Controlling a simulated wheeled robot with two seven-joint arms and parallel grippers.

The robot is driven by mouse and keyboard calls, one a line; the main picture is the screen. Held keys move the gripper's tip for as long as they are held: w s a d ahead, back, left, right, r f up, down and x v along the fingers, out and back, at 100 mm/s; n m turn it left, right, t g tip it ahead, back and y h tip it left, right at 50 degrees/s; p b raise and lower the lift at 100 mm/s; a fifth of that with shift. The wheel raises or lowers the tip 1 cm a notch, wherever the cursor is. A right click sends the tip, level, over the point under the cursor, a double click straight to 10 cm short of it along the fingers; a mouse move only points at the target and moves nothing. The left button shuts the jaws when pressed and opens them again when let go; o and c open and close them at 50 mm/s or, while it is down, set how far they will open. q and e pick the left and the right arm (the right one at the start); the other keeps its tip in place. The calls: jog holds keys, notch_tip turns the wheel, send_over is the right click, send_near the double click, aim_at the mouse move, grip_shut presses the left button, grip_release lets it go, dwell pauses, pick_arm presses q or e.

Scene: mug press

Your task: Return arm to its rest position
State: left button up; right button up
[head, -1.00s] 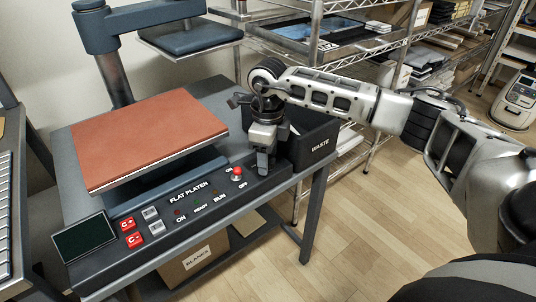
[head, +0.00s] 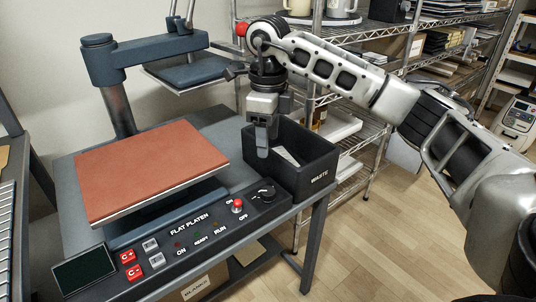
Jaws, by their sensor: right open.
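My right arm comes in from the right, bent at the wrist. The flat press has a reddish-brown platen (head: 152,166), a dark upper plate (head: 190,72) swung to the back, and a front control panel (head: 185,236). A black knob (head: 264,190) on the panel is in plain view below the gripper. The red-topped switch (head: 237,205) is left of the knob. My left gripper is not in view.
The press stands on a grey table. The bin holds something pale. Wire shelves (head: 400,28) with mugs, stacks and boxes stand close behind my right arm. A box (head: 196,288) sits under the table. The wooden floor at the right is clear.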

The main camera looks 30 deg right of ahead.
jog(key=shift+r, duration=0.9)
